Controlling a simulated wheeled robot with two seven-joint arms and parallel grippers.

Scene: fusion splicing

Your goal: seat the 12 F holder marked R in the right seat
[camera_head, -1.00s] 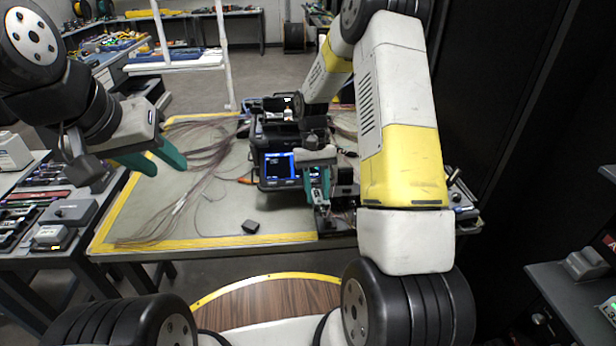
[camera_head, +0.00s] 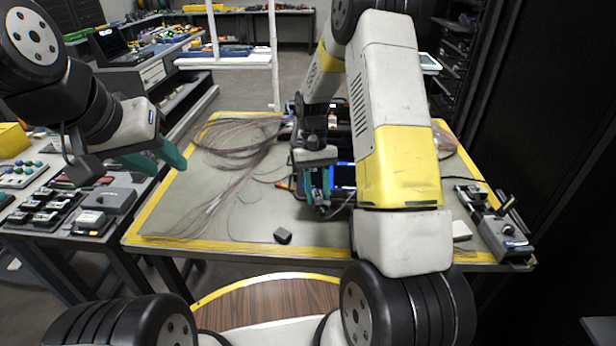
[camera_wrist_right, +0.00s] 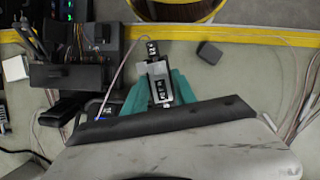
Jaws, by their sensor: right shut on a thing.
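My right gripper (camera_head: 318,200) is in front of the splicer (camera_head: 342,178), left of its lit blue screen. In the right wrist view its teal fingers (camera_wrist_right: 158,92) are shut on a small grey and black holder (camera_wrist_right: 158,72) with white-marked dark labels; I cannot read the letter for certain. A thin fibre runs from the holder toward the lower left in that view. The holder is small and dark in the head view. The right seat cannot be made out; the gripper and arm cover much of the splicer. My left gripper (camera_head: 160,158) is open and empty above the table's left edge.
A small dark block (camera_head: 283,236) lies near the table's front edge. Loose fibre bundles (camera_head: 225,150) spread over the left of the table (camera_head: 255,215). A dark device (camera_wrist_right: 70,75) stands left in the wrist view. Another tool (camera_head: 492,222) is at the right table edge.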

